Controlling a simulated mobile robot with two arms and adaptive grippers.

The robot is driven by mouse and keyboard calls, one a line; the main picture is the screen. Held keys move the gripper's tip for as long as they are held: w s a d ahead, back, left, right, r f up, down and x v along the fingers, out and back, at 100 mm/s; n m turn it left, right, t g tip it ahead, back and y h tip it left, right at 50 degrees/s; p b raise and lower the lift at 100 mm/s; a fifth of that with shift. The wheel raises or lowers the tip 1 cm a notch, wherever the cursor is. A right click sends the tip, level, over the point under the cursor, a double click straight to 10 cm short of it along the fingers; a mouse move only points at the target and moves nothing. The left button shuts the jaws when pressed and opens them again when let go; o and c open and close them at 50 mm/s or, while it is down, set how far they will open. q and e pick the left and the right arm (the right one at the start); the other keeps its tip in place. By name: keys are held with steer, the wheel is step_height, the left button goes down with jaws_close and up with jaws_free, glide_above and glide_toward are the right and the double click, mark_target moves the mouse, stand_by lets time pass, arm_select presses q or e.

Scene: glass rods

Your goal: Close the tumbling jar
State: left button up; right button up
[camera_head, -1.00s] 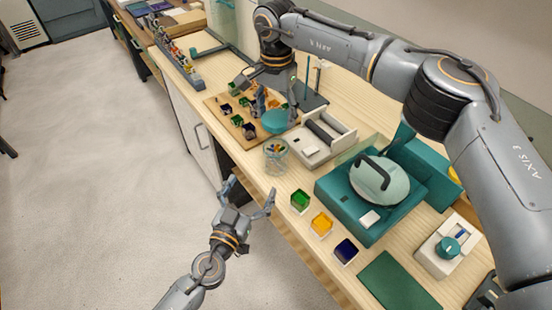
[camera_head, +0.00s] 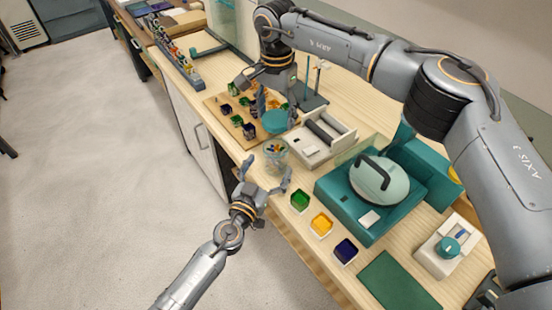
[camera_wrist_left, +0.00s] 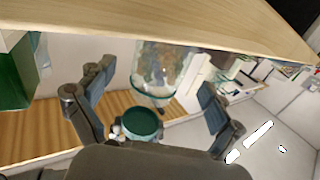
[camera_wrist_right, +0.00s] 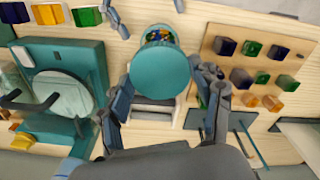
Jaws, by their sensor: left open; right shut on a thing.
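The tumbling jar (camera_head: 276,155) is clear glass with coloured pieces inside, standing near the bench's front edge. It also shows in the left wrist view (camera_wrist_left: 165,66) and partly behind the lid in the right wrist view (camera_wrist_right: 158,35). My left gripper (camera_head: 266,172) is open just in front of the jar, its fingers spread to either side; I cannot tell whether they touch it. My right gripper (camera_wrist_right: 161,92) is shut on the round teal lid (camera_wrist_right: 160,76). The lid (camera_head: 274,121) is apart from the jar, above and behind it in the head view.
A wooden board (camera_head: 213,104) with coloured glass pieces lies behind the lid. A white tray (camera_head: 309,152) and a teal machine (camera_head: 340,206) stand right of the jar. Green (camera_head: 300,199), amber (camera_head: 321,223) and dark blue (camera_head: 346,250) dishes line the front edge.

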mark_target(270, 164)
arm_select(q)
steer(key=shift+x, duration=2.05)
steer(key=c, duration=1.8)
arm_select(e)
steer(key=shift+f, duration=2.45)
